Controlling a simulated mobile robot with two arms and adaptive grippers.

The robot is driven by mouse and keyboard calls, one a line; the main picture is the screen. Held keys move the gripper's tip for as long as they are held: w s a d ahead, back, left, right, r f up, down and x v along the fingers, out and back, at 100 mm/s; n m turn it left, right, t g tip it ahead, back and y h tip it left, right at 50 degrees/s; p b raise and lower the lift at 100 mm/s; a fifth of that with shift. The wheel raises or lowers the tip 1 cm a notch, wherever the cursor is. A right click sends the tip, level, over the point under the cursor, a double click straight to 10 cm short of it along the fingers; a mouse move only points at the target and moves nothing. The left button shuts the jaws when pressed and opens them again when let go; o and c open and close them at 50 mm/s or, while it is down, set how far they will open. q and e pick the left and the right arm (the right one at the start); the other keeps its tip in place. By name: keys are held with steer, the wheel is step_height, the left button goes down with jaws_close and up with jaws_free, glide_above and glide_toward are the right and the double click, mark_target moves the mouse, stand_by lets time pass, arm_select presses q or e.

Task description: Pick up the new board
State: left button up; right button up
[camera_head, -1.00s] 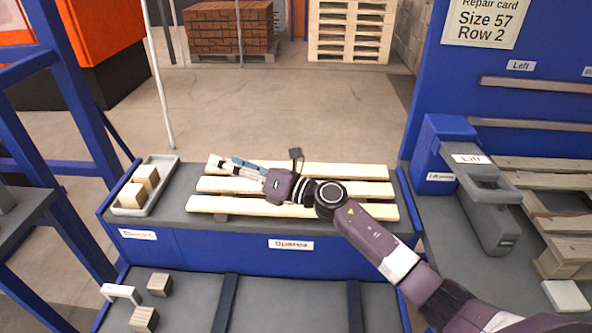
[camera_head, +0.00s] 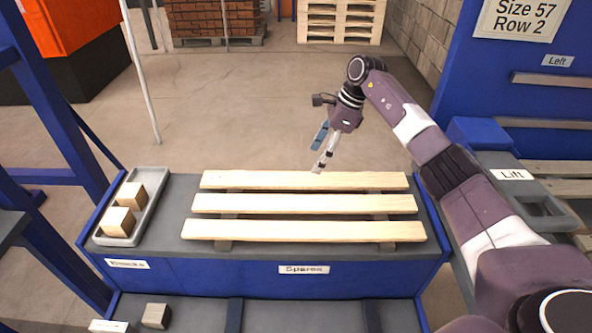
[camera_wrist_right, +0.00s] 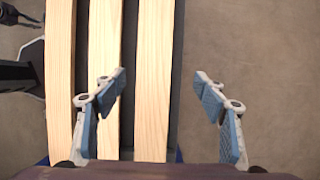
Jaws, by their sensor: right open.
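Three pale wooden boards lie side by side on the bench labelled Spares: a far board (camera_head: 300,180), a middle board (camera_head: 300,204) and a near board (camera_head: 300,230). My right gripper (camera_head: 320,163) points downward at the rear edge of the far board, near its middle. In the right wrist view the open fingers (camera_wrist_right: 162,85) are spread to either side of the far board (camera_wrist_right: 153,100). Nothing is held. My left gripper is out of view.
A grey tray (camera_head: 152,225) with two wooden blocks stands at the bench's left end. The Lift unit (camera_head: 505,160) and blue panel are at the right. Blue frame posts stand at the left.

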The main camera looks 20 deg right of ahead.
mark_target(305, 178)
steer(key=shift+s+a+f, duration=0.1)
steer(key=shift+s+f, duration=0.1)
steer(key=shift+f, duration=0.05)
steer(key=shift+s+a+f+p, duration=0.15)
steer(key=shift+a+f+p, duration=0.2)
steer(key=shift+f, duration=0.2)
steer(key=shift+s+a+f+p, duration=0.1)
steer(key=shift+a+f+p, duration=0.2)
steer(key=shift+f, duration=0.2)
steer(key=x, duration=0.3)
steer(key=shift+w+p, duration=0.15)
steer(key=shift+p, duration=0.2)
steer(key=shift+f, duration=0.5)
steer(key=shift+w, duration=0.1)
steer(key=c, duration=1.2)
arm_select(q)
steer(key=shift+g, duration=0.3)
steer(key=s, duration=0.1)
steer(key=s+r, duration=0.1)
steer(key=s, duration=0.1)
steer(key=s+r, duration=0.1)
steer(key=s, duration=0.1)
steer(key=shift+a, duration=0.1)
arm_select(e)
steer(key=shift+r, duration=0.1)
steer(key=shift+c, duration=1.3)
